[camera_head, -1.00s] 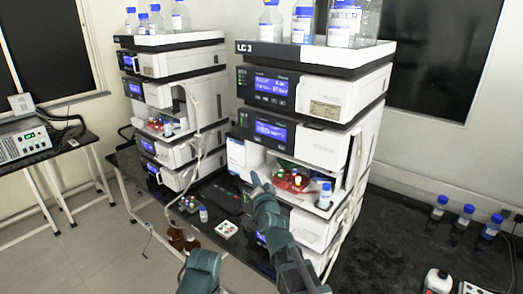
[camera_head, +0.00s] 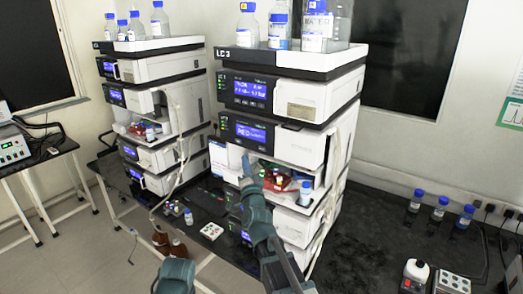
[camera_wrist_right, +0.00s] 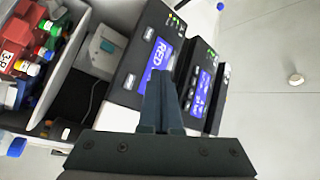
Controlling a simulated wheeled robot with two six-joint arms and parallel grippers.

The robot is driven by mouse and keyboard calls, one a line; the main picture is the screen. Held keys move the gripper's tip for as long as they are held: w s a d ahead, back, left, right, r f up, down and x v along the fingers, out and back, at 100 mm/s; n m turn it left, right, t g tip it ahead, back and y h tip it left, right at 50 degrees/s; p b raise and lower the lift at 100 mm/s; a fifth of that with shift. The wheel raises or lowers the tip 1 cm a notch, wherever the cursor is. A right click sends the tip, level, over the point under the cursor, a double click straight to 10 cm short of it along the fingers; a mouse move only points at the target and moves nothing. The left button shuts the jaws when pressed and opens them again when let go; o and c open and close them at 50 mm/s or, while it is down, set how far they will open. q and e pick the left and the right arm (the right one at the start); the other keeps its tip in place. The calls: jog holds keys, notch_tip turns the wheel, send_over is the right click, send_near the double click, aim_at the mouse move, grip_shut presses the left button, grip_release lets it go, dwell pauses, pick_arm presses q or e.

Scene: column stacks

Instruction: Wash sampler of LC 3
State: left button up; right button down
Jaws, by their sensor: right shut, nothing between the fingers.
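The LC 3 stack (camera_head: 270,62) stands on the dark bench, with blue-lit displays on its front. Its open sampler bay (camera_head: 318,172) holds a red rack (camera_head: 284,184) and a blue-capped bottle (camera_head: 306,190). In the right wrist view, the red rack (camera_wrist_right: 14,48) shows beside vials with coloured caps (camera_wrist_right: 36,69). My right gripper (camera_head: 247,167) is shut and empty, in front of the bay's left part, just below the lower display (camera_head: 249,133). In the right wrist view, its fingertips (camera_wrist_right: 160,82) overlap the panel near that display (camera_wrist_right: 156,62); contact cannot be told.
A second instrument stack (camera_head: 150,68) stands to the left. Bottles stand on both stacks. Small vials (camera_head: 188,216) and a white tray (camera_head: 212,230) lie on the bench in front. Several blue-capped bottles (camera_head: 439,208) stand at the right. Tubing hangs beside the stacks.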

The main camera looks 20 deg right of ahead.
aim_at(259, 146)
jog(key=w+d, duration=0.4)
jog(key=d, duration=0.1)
jog(key=shift+w+d, duration=0.15)
jog(key=shift+d, duration=0.05)
jog(key=shift+w+d, duration=0.1)
dwell(2.0)
jog(key=shift+w+d, duration=0.15)
jog(key=shift+d, duration=0.1)
jog(key=shift+w+d, duration=0.25)
jog(key=shift+d, duration=0.05)
dwell(0.8)
jog(key=shift+s+a, duration=0.55)
jog(key=shift+a, duration=0.15)
dwell(0.3)
jog(key=shift+s+a, duration=0.8)
jog(key=shift+a, duration=0.2)
jog(key=shift+s+a, duration=0.75)
jog(key=shift+a, duration=0.2)
